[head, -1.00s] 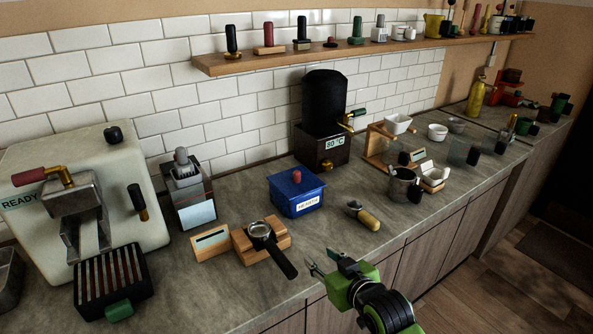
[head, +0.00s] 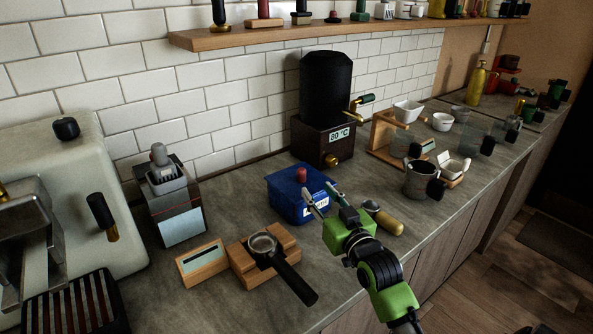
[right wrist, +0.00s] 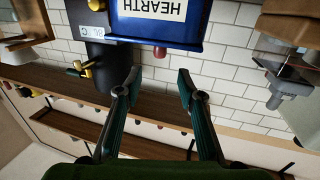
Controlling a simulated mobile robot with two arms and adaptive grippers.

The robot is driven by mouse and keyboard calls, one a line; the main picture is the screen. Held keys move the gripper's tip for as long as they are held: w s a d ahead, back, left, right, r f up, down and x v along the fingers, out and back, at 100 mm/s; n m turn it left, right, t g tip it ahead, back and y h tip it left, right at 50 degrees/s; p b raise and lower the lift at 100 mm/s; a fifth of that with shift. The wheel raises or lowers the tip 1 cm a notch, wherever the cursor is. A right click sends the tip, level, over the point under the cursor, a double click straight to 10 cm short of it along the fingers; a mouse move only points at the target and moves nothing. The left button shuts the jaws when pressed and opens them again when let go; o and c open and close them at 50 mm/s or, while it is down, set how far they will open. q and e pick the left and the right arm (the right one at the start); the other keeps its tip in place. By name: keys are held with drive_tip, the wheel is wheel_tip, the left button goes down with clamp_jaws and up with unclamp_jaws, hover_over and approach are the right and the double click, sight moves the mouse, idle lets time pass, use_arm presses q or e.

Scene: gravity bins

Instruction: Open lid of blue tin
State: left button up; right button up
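The blue tin (head: 288,208) stands on the counter in the middle of the head view, with a white label on its front. Its blue lid is on, with a red knob (head: 301,174) on top. My right gripper (head: 320,197) is open and empty, at the tin's front right side. In the right wrist view, which is upside down, the tin (right wrist: 160,28) with its HEARTH label is at the top. The red knob (right wrist: 160,52) lies between the lines of my two open fingers (right wrist: 159,88), beyond the tips. My left gripper is not in view.
A portafilter (head: 264,246) rests on a wooden block left of my right gripper. A wooden-handled tool (head: 385,218) lies close behind the gripper. A black dispenser (head: 326,100) stands behind the tin. A metal pitcher (head: 420,180) is to the right.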

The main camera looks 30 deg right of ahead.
sight(304, 172)
drive_tip(key=w, duration=0.3)
drive_tip(key=w+d+p, duration=0.1)
drive_tip(key=w, duration=0.2)
drive_tip(key=w+d, duration=0.1)
drive_tip(key=w, duration=0.3)
drive_tip(key=shift+r, duration=0.2)
drive_tip(key=shift+w, duration=0.35)
drive_tip(key=shift+w+d+p, duration=0.1)
drive_tip(key=shift+w+p, duration=0.2)
drive_tip(key=shift+w, duration=0.2)
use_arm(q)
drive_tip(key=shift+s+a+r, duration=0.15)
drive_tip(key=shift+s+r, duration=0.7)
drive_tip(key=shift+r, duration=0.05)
use_arm(e)
clamp_jaws()
